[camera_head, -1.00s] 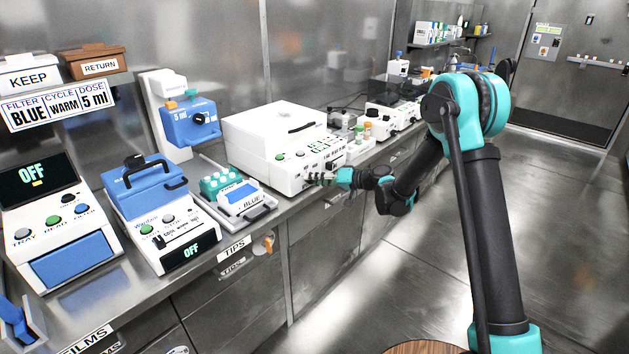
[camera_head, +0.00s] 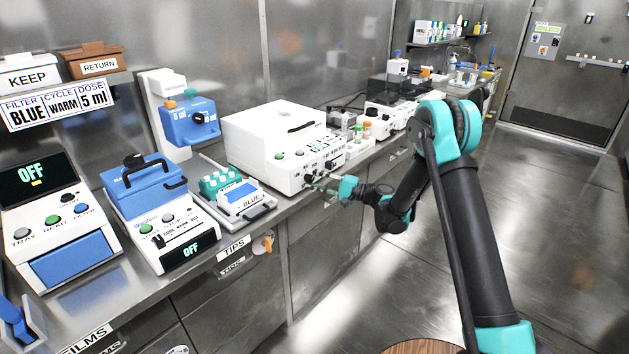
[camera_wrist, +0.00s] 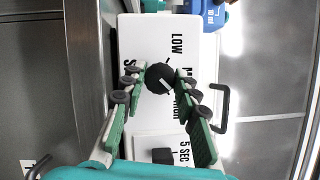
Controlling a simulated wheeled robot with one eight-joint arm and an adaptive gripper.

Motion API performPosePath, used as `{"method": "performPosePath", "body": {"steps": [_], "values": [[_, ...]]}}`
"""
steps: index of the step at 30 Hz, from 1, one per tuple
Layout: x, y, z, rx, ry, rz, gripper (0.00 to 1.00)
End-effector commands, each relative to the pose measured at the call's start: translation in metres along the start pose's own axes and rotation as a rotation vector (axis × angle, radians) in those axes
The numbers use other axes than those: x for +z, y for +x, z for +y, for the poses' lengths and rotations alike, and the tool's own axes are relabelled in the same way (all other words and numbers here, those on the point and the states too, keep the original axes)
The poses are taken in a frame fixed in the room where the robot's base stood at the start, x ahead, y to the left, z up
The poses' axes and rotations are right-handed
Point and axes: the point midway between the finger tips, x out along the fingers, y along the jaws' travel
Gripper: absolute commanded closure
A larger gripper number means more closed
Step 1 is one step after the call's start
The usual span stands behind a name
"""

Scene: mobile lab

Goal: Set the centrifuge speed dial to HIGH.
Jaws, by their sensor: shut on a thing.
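The centrifuge (camera_head: 262,140) is a white box with a front control panel on the bench in the head view. In the wrist view its white panel (camera_wrist: 150,32) is seen turned sideways. A round black dial (camera_wrist: 159,76) with a short white mark sits on it. "LOW" is printed above the dial; other lettering beside it is partly hidden by the fingers. My gripper (camera_wrist: 157,77) has its green, dark-padded fingers on either side of the dial, shut on it. In the head view my gripper (camera_head: 322,188) is at the panel's lower front, and the dial there is too small to make out.
A black square knob (camera_wrist: 163,156) labelled "5 SEC" is close to the fingers. A black handle (camera_wrist: 222,108) stands at right in the wrist view. A tray (camera_head: 255,214) and blue-lidded device (camera_head: 148,178) stand left of the centrifuge. Floor is clear at right.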

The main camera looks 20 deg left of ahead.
Motion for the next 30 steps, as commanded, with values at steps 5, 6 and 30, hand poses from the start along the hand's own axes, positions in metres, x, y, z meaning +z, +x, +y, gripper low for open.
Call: {"method": "performPosePath", "body": {"steps": [5,6,30], "values": [[-0.0003,-0.0005,0.0017,-0.044,0.107,0.001,0.99],[-0.0003,-0.0005,0.0018,-0.052,0.128,0.001,0.99],[-0.0002,-0.0004,0.0021,-0.098,0.241,0.002,0.99]]}}
